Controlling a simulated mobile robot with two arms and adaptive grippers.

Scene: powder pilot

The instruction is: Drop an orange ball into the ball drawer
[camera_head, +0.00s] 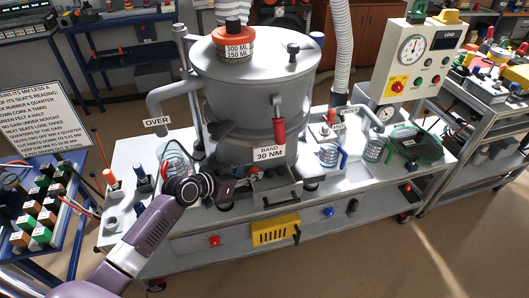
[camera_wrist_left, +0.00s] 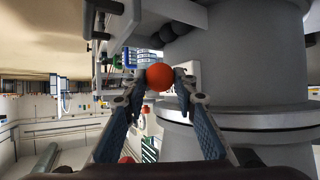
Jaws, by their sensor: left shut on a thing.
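My left gripper (camera_head: 248,177) reaches in from the left to the front of the grey vessel. In the left wrist view its two fingertips (camera_wrist_left: 160,80) are shut on an orange ball (camera_wrist_left: 160,77). The ball also shows small in the head view (camera_head: 254,170). A grey drawer-like tray (camera_head: 284,197) sticks out at the vessel's foot, just right of and below the gripper. I take it for the ball drawer. Dark balls (camera_wrist_left: 178,38) sit near it in the left wrist view. My right gripper is not in view.
The large grey vessel (camera_head: 258,100) stands close behind the gripper, with a "BAND 30 NM" sign (camera_head: 269,153) above the tray. A yellow box (camera_head: 276,230) hangs on the bench front. A side table (camera_head: 40,205) with coloured blocks is at left.

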